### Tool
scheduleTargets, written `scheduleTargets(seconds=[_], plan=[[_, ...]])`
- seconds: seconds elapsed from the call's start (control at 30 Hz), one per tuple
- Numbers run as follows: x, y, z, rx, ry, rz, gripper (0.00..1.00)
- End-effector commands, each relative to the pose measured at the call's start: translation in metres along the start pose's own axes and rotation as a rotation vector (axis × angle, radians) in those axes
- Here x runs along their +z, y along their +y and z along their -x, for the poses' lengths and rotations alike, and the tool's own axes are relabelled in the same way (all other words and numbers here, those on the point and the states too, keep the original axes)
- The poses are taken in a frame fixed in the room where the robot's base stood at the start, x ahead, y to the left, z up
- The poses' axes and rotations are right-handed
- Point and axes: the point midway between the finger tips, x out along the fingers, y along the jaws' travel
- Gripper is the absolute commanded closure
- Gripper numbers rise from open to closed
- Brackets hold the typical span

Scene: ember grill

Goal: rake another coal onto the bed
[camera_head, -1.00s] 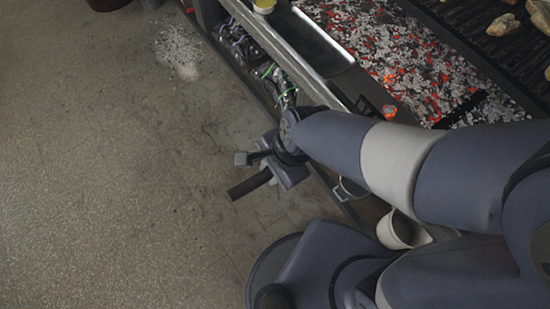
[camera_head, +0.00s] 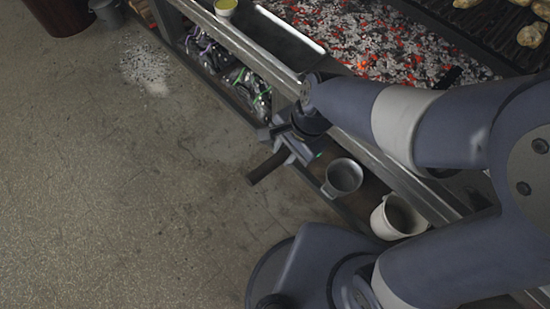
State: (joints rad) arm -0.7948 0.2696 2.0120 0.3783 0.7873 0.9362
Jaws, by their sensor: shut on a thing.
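The coal bed (camera_head: 385,40) lies at the top right, grey ash-covered lumps with glowing red and orange patches. One brighter orange coal (camera_head: 362,66) shows near its front edge. My gripper (camera_head: 292,150) is in front of the grill's front rail, shut on a dark bar-like handle (camera_head: 267,167) whose end sticks out to the lower left. A black piece (camera_head: 448,77) lies at the bed's right front edge. I cannot tell whether it belongs to the held tool, since my arm hides the space between.
The grill's metal front rail (camera_head: 232,37) runs diagonally, with a yellow-filled cup (camera_head: 226,7) on it. A metal pot (camera_head: 343,177) and a white bucket (camera_head: 397,217) stand on the lower shelf. Food (camera_head: 532,34) lies on the grate.

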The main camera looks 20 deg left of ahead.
Motion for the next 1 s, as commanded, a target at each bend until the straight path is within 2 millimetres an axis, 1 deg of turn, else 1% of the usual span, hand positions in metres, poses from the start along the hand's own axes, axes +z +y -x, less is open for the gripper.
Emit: scheduleTargets(seconds=[0.03, 0.1, 0.87, 0.9, 1.0], plan=[[-0.007, 0.000, 0.001, -0.001, 0.001, -0.003, 1.00], [-0.014, 0.000, 0.002, -0.001, 0.001, -0.003, 1.00], [-0.094, -0.002, 0.019, -0.001, 0.001, -0.003, 1.00], [-0.085, -0.004, 0.024, 0.000, 0.000, 0.003, 1.00], [-0.074, -0.005, 0.029, -0.001, 0.000, 0.004, 1.00]])
